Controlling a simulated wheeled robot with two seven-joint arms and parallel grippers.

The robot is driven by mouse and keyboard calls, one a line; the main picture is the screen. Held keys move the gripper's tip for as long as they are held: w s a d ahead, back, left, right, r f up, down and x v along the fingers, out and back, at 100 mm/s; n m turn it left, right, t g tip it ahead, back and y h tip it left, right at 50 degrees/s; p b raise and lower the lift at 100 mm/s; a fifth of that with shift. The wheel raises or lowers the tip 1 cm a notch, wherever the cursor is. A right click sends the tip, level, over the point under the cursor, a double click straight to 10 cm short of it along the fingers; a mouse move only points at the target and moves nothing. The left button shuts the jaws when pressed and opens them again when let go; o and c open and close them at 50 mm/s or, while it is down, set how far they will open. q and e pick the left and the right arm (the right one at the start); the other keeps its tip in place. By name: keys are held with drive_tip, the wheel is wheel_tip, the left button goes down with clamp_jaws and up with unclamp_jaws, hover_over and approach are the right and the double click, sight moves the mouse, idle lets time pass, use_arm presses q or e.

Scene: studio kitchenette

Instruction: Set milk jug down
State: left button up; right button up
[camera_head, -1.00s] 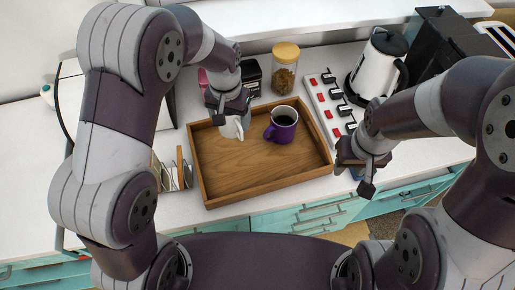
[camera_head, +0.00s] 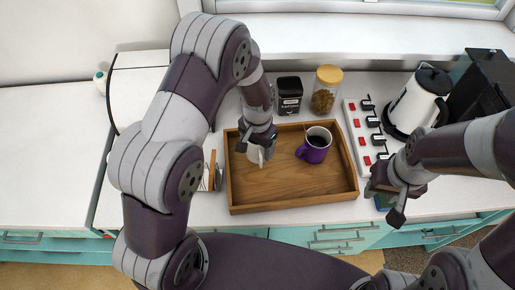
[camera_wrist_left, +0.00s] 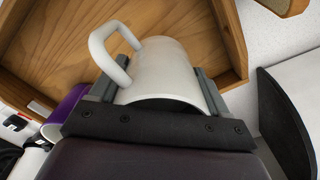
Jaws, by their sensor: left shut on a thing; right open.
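The white milk jug (camera_head: 256,155) is in my left gripper (camera_head: 258,141), over the left part of the wooden tray (camera_head: 290,200). The left wrist view shows the jug (camera_wrist_left: 165,72) between the two fingers (camera_wrist_left: 150,95), with its handle pointing up and left. I cannot tell whether its base touches the tray floor. A purple mug (camera_head: 314,152) with dark liquid stands in the tray, right of the jug. My right gripper (camera_head: 385,203) is open and empty near the counter's front edge, right of the tray.
A cookie jar (camera_head: 326,92) and a black canister (camera_head: 289,96) stand behind the tray. The tray's front floor is clear.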

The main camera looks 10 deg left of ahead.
sight(257, 153)
use_arm(q)
drive_tip(key=shift+w+a+f, duration=0.15)
drive_tip(key=shift+a+f, duration=0.05)
drive_tip(key=shift+a, duration=0.05)
wheel_tip(257, 153, down, 4)
drive_tip(key=shift+r+p, duration=0.15)
drive_tip(key=shift+p, duration=0.65)
drive_tip(key=shift+f, duration=0.3)
drive_tip(key=o, duration=1.3)
